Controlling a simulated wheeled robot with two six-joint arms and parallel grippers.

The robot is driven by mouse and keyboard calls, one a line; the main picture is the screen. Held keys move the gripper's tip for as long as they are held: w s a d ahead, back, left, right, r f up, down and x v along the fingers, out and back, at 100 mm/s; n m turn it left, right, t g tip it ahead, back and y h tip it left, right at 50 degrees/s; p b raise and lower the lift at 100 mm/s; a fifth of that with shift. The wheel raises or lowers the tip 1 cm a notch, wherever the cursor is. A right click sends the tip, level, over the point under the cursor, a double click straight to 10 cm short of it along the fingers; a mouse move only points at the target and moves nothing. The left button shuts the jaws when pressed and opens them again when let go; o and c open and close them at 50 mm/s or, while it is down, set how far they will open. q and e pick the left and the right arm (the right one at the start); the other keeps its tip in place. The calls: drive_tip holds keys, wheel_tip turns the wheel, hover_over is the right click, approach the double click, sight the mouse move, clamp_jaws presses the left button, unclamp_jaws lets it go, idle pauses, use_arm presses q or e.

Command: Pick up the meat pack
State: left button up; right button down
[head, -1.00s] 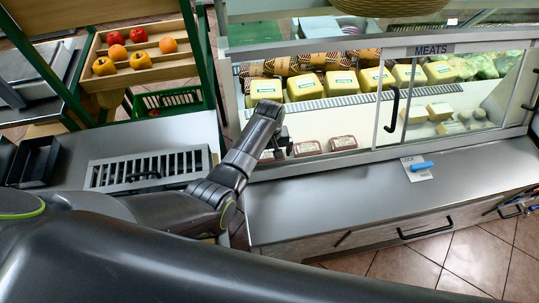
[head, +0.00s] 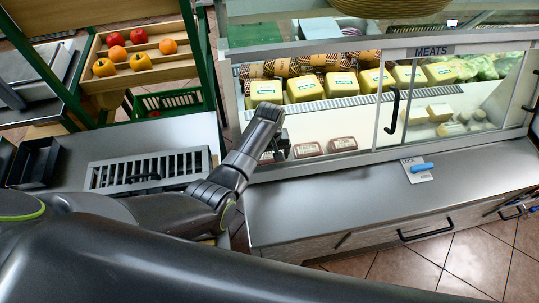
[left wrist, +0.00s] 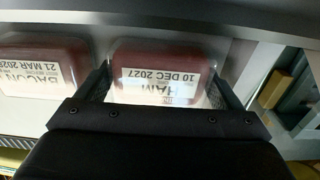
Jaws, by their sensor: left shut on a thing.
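A dark red meat pack (left wrist: 165,75) with a clear film and a white label reading HAM, 10 DEC 2027, sits between the fingers of my left gripper (left wrist: 160,88) in the left wrist view. The fingers press on its two sides. In the head view my left gripper (head: 275,150) reaches into the meats case and mostly hides the held pack. Two red packs (head: 307,149) (head: 342,144) lie to its right on the case floor. My right gripper is not in view.
The meats case (head: 430,50) has a glass front with a black handle (head: 391,110); yellow packs (head: 341,84) stand on the shelf above. The steel counter (head: 320,205) is mostly clear, with a blue-handled thing (head: 421,167) on it. A fruit tray (head: 140,75) stands at the left.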

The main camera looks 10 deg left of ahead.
sight(271, 153)
use_arm(q)
drive_tip(key=shift+w+d+r, duration=0.1)
drive_tip(key=shift+d+r, duration=0.1)
drive_tip(key=shift+r, duration=0.15)
wheel_tip(271, 153, up, 6)
drive_tip(key=shift+r+b, duration=0.1)
drive_tip(key=shift+b, duration=0.35)
drive_tip(key=w+d+b, duration=0.2)
drive_tip(key=d, duration=0.3)
drive_tip(key=w+d+b, duration=0.2)
drive_tip(key=d+b, duration=0.1)
drive_tip(key=d, duration=0.2)
drive_tip(key=w+d+b, duration=0.2)
drive_tip(key=d+b, duration=0.1)
drive_tip(key=d, duration=0.2)
drive_tip(key=shift+w+d, duration=0.15)
drive_tip(key=shift+w, duration=0.05)
drive_tip(key=d+b, duration=0.1)
drive_tip(key=w+d+b, duration=0.1)
drive_tip(key=shift+d, duration=0.35)
drive_tip(key=shift+r, duration=0.1)
